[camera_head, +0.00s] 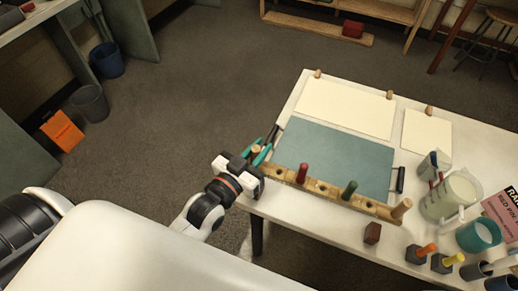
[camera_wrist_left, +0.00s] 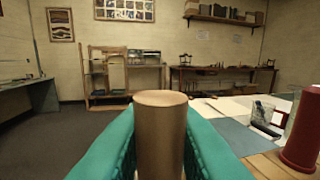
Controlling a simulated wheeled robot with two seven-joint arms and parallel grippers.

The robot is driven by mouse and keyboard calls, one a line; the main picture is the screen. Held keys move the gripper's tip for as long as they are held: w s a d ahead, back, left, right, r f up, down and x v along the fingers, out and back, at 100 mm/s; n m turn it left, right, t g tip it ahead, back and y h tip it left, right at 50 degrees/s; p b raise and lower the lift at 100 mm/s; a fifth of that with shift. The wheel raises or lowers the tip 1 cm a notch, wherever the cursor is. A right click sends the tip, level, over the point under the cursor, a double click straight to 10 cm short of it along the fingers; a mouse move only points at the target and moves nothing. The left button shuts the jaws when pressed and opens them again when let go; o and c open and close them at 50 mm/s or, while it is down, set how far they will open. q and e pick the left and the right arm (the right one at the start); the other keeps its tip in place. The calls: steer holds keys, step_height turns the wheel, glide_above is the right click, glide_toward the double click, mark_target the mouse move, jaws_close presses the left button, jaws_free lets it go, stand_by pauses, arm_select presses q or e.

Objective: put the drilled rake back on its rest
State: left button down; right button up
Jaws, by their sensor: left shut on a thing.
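The drilled rake appears to be the long wooden bar (camera_head: 325,190) with holes along its top, lying along the near edge of the blue-grey tray (camera_head: 335,160). A red peg (camera_head: 302,172), a green peg (camera_head: 349,190) and a tan peg (camera_head: 401,208) stand in it. My left gripper (camera_head: 258,154) is at the bar's left end, its teal fingers shut on a tan wooden peg (camera_wrist_left: 160,130). Whether this peg is fixed in the bar is hidden by the gripper. The red peg also shows in the left wrist view (camera_wrist_left: 302,130). I cannot pick out a separate rest. My right gripper is out of view.
Cream sheets (camera_head: 345,105) lie behind the tray. Bare table lies in front of the bar.

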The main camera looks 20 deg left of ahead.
arm_select(q)
steer(key=shift+d+p, duration=0.1)
steer(key=shift+p, duration=0.2)
steer(key=shift+f+b, duration=0.6)
steer(key=shift+f, duration=0.2)
steer(key=shift+f+b, duration=1.4)
steer(key=shift+f, duration=0.85)
steer(key=shift+f+b, duration=0.95)
steer(key=shift+f, duration=0.85)
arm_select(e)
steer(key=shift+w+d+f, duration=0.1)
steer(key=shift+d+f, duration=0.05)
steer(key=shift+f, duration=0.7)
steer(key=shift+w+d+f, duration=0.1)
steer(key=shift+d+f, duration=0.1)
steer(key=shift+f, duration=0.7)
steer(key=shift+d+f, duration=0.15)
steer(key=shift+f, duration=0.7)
arm_select(q)
steer(key=c, duration=1.2)
jaws_free()
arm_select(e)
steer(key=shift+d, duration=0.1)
arm_select(q)
steer(key=shift+f, duration=0.1)
